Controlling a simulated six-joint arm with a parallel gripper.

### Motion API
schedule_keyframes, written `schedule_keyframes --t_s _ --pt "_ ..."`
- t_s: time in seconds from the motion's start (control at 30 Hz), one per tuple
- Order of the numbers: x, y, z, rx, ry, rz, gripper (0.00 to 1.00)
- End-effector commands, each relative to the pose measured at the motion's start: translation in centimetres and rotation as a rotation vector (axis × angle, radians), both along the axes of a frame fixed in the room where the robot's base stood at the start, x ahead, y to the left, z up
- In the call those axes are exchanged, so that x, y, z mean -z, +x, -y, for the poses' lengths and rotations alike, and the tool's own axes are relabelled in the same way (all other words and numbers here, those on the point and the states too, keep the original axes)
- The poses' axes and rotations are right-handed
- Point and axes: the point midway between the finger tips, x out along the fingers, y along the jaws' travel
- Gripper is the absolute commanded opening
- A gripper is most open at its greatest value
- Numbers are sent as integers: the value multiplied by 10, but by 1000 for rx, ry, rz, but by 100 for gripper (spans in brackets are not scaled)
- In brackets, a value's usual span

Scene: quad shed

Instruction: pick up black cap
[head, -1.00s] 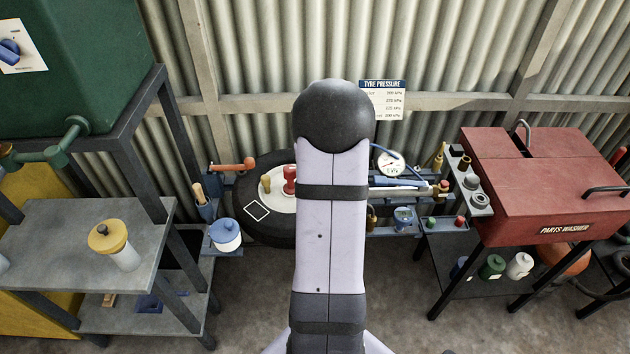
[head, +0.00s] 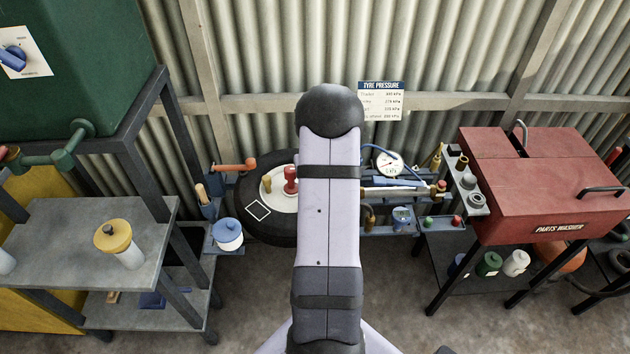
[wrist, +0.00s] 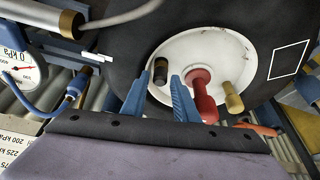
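The black cap (wrist: 160,69) is a small dark cylinder with a lighter brownish end, on the white round hub (wrist: 206,44) of the black tyre in the wrist view. My gripper (wrist: 159,76) has two blue fingers, open, with their tips close to the cap, one on each side of it in the picture. I cannot tell how much depth lies between the fingertips and the cap. In the head view my arm hides the cap and the gripper, while part of the hub (head: 280,203) shows.
A red knobbed piece (wrist: 203,95) stands just right of the right finger, with a brass piece (wrist: 232,97) beyond it. A metal cylinder with a hose (wrist: 70,22) and a gauge (wrist: 20,73) are at the left. The black tyre (wrist: 130,40) surrounds the hub.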

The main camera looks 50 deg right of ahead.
Motion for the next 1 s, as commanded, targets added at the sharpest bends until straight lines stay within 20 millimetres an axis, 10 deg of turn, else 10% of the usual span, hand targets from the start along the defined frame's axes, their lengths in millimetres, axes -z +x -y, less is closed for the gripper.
schedule_keyframes --t_s 0.13,0.27,0.67,1.0 --pt "0 0 0 0 -1 1 27" --pt "0 0 0 0 -1 1 0" --pt "-5 1 1 -1 -3 2 0" --pt "-51 1 1 0 -6 5 0"
